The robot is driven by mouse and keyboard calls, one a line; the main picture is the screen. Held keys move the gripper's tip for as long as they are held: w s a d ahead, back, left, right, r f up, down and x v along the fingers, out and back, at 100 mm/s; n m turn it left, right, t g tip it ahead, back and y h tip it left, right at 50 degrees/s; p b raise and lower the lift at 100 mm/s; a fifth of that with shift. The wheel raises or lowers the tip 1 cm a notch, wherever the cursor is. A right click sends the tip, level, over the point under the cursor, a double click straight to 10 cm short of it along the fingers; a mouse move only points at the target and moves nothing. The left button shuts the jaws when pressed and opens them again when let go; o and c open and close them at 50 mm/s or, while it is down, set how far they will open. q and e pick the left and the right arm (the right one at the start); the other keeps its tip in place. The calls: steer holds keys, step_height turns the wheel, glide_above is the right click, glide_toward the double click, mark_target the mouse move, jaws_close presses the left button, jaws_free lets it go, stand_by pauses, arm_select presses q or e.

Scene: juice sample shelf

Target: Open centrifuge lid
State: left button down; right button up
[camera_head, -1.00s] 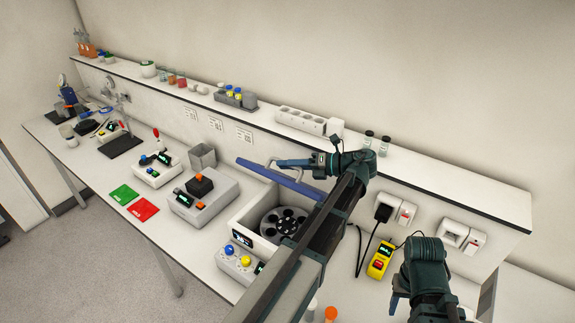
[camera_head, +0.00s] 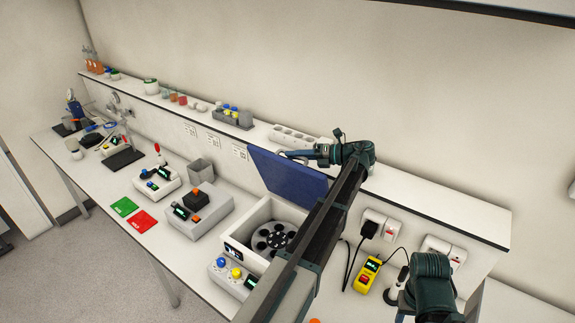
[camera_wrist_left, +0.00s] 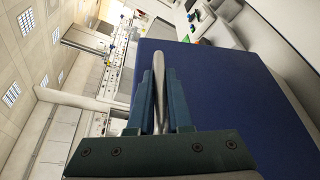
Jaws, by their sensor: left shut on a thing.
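The white centrifuge (camera_head: 238,233) stands on the bench with its dark rotor (camera_head: 277,236) in view. Its blue lid (camera_head: 285,178) is raised steeply at the back of the box. My left gripper (camera_head: 306,155) is at the lid's upper edge, shut on the pale lid handle (camera_head: 283,153). In the left wrist view the handle (camera_wrist_left: 160,85) runs between the two fingers, and the blue lid (camera_wrist_left: 215,95) fills the right side. My right arm is at the lower right of the head view; its fingertips cannot be made out.
A grey device with an orange button (camera_head: 196,212) and a metal bin (camera_head: 201,171) stand left of the centrifuge. A yellow device (camera_head: 367,275) lies to the right.

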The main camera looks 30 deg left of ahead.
arm_select(q)
steer(key=w, duration=0.8)
steer(key=shift+d, duration=0.4)
steer(key=c, duration=1.3)
jaws_free()
steer(key=o, duration=0.5)
steer(key=shift+w+f, duration=0.1)
steer(key=shift+w, duration=0.05)
steer(key=shift+c, duration=0.2)
steer(key=p+v, duration=0.3)
steer(key=v, duration=1)
steer(key=shift+d, duration=0.35)
